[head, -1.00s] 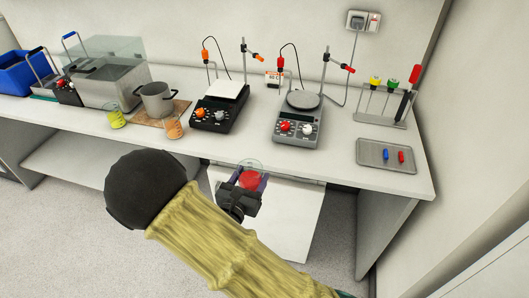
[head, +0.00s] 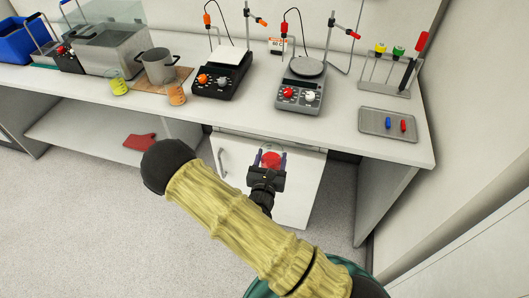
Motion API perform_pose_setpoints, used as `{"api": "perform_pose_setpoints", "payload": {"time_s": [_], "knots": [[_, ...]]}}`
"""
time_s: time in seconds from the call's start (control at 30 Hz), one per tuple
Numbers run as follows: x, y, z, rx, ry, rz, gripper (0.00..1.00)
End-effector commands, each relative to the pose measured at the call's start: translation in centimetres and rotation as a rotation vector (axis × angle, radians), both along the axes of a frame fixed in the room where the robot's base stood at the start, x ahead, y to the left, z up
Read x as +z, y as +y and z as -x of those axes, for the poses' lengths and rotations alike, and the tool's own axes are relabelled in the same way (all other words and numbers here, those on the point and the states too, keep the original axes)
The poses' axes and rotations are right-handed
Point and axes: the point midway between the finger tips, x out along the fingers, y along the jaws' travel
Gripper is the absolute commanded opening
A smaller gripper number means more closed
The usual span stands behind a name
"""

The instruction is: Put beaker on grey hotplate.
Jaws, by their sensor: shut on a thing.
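My gripper (head: 269,165) is shut on a clear beaker (head: 271,158) with red liquid in it. In the head view the beaker appears in front of the bench's front edge, against the white cabinet door, and apart from the bench top. It looks roughly upright. The grey hotplate (head: 299,95) stands on the bench behind and to the right of the beaker. It has a round grey plate (head: 307,67) with nothing on it, a red knob and a white knob.
A black hotplate (head: 217,85) with a white square top stands left of the grey one. Stands with cables rise behind both. Yellow-green (head: 118,83) and orange (head: 177,94) beakers and a pot (head: 158,66) are at left. A tray (head: 388,123) lies at right.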

Motion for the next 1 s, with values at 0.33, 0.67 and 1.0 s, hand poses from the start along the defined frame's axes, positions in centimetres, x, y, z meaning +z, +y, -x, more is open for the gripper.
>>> {"api": "perform_pose_setpoints", "payload": {"time_s": [0.33, 0.67, 1.0], "knots": [[-4.5, -2.8, 0.0, 0.085, 0.000, 0.005, 0.30], [-8.5, -5.3, 0.7, 0.164, 0.002, 0.006, 0.30], [-12.4, -7.9, 2.0, 0.243, 0.001, 0.005, 0.30]]}}
